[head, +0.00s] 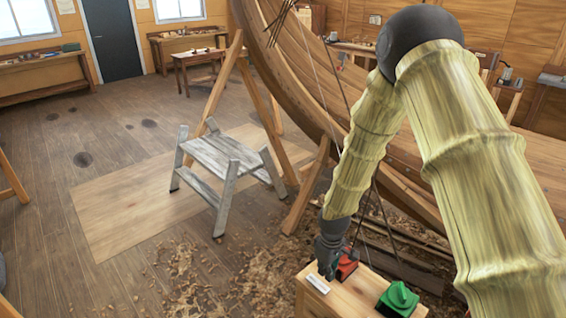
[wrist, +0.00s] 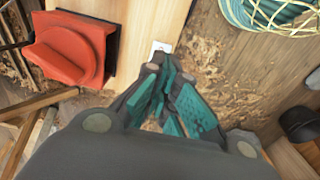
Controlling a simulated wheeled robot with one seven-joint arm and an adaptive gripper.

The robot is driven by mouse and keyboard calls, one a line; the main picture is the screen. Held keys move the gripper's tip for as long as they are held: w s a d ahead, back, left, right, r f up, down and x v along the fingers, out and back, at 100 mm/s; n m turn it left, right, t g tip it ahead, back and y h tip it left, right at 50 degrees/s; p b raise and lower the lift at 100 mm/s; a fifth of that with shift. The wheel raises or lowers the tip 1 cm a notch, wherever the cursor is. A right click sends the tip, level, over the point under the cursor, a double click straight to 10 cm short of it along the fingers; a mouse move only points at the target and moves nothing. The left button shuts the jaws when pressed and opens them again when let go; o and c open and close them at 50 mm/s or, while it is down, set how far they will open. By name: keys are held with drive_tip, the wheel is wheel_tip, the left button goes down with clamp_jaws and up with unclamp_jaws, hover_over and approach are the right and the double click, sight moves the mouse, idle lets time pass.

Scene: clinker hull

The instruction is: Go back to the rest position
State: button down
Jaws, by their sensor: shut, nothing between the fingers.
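In the head view the red object (head: 346,267) is partly hidden behind my gripper.
A grey step stool (head: 222,158) stands left of the wooden hull (head: 300,90). Shavings litter the floor. A teal coil (wrist: 265,12) shows in the wrist view.

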drive_tip(key=s+f+m+y+b, duration=0.1)
drive_tip(key=s+f+m+b, duration=0.45)
drive_tip(key=s+f, duration=1.7)
drive_tip(key=s+d+m+h+b, duration=0.1)
drive_tip(key=s+d+m+b, duration=0.1)
drive_tip(key=s, duration=1.1)
drive_tip(key=shift+s+d+f+b, duration=0.3)
drive_tip(key=shift+s+d+b, duration=0.1)
drive_tip(key=shift+d+b, duration=0.3)
drive_tip(key=shift+m, duration=0.25)
